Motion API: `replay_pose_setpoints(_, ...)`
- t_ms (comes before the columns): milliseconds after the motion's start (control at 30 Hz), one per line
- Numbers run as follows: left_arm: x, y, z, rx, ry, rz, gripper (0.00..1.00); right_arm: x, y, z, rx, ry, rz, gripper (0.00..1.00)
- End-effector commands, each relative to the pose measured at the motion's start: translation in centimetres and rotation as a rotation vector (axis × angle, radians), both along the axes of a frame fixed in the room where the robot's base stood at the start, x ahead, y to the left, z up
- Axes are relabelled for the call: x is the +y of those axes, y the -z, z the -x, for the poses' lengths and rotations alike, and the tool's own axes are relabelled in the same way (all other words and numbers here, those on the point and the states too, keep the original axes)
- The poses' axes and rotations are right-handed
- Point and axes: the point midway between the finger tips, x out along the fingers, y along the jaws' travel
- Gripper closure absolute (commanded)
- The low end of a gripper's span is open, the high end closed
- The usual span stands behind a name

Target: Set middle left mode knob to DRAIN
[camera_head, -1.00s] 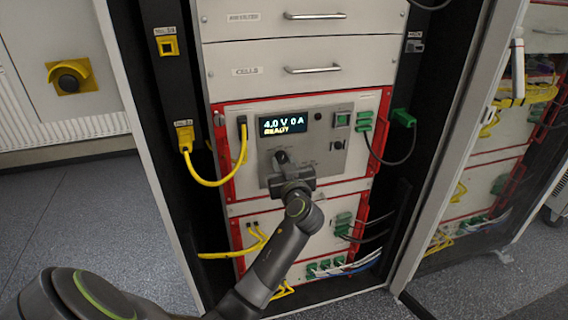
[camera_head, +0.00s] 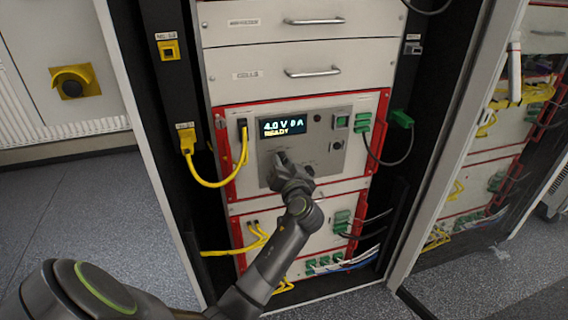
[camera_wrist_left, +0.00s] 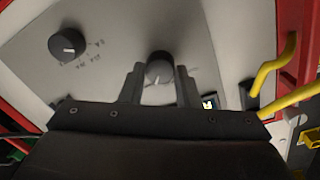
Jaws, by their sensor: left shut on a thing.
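The cycler's grey control panel (camera_head: 351,156) has a lit display (camera_head: 283,126) reading 4.0 V 0 A, READY. My left gripper (camera_head: 282,160) is at the panel's lower left, mostly hiding the knob there. In the left wrist view the mode knob (camera_wrist_left: 159,70) sits between the two fingers of my left gripper (camera_wrist_left: 160,82), which is shut on it. The knob's lettering is too small or hidden to read. A second dark knob (camera_wrist_left: 67,44) with marks around it is to the left in the wrist view, apart from the gripper. My right gripper does not show.
A yellow cable (camera_head: 243,160) loops left of the panel, and green connectors (camera_head: 363,122) with a black cable are at its right. Drawers with handles (camera_head: 314,72) are above. More cables run below. Open floor (camera_head: 80,210) lies at left.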

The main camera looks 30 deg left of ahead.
Motion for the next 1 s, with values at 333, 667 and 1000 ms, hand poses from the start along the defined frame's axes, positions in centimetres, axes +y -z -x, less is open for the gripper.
replay_pose_setpoints(333, -0.02, -0.11, -0.05, 0.006, 0.002, -0.009, 0.94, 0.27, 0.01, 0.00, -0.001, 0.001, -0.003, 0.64)
replay_pose_setpoints(667, -0.01, -0.07, -0.03, 0.005, 0.001, -0.007, 0.49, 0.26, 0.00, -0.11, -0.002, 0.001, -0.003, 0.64)
replay_pose_setpoints(1000, 0.00, -0.03, -0.06, 0.006, 0.002, -0.006, 0.49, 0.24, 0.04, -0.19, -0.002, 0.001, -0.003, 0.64)
